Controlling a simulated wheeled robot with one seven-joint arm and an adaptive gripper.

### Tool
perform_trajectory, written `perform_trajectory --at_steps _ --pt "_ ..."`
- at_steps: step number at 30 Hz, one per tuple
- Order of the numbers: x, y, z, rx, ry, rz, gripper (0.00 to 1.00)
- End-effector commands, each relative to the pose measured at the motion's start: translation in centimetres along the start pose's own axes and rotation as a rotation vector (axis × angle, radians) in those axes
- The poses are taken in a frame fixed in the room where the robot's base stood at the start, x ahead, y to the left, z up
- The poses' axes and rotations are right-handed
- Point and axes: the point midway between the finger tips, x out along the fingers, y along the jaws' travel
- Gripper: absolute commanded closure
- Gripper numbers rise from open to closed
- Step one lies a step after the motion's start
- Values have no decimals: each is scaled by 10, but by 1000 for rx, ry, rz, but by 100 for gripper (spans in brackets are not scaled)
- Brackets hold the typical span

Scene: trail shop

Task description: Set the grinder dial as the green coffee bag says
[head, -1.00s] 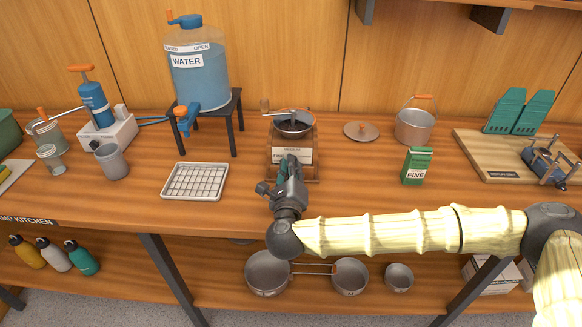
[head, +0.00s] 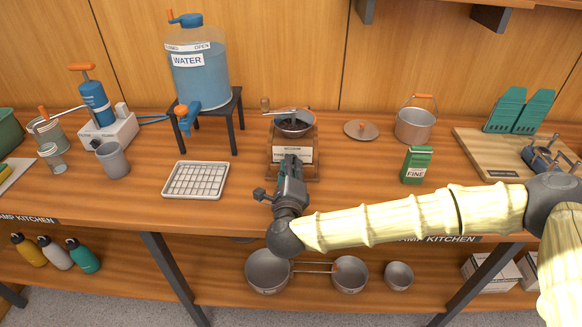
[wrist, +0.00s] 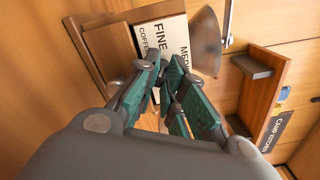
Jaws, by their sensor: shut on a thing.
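The coffee grinder (head: 308,165) is a wooden box with a metal hopper and a crank, standing at the middle of the counter. Its white front label (wrist: 174,45) reads FINE and, partly covered, MEDIUM in the wrist view. My gripper (head: 290,160) is at the grinder's front, with its teal fingers (wrist: 160,70) close together just below the label. It is shut on the grinder dial, which the fingers hide, so its pointer cannot be read. The green coffee bag (head: 416,166) stands upright to the right and reads FINE.
A wire-topped tray (head: 196,180) lies left of the grinder. A water tank (head: 198,75) stands on a dark stand behind it. A lid (head: 361,130) and a pot (head: 415,125) are at the back right. My forearm spans the counter's front edge, below the green bag.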

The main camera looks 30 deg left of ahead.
Motion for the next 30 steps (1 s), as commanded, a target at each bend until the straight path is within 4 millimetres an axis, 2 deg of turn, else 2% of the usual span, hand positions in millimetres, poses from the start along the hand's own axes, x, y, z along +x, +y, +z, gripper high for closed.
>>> perform_trajectory --at_steps 4,5,7,8,20,30 --pt "0 0 -1 -1 2 0 100" --pt "0 0 -1 -1 2 0 84" --pt "0 0 -1 -1 2 0 71" --pt "0 0 -1 0 2 0 68" --pt "0 1 -1 27 1 1 68" --pt "0 1 -1 284 2 2 68"
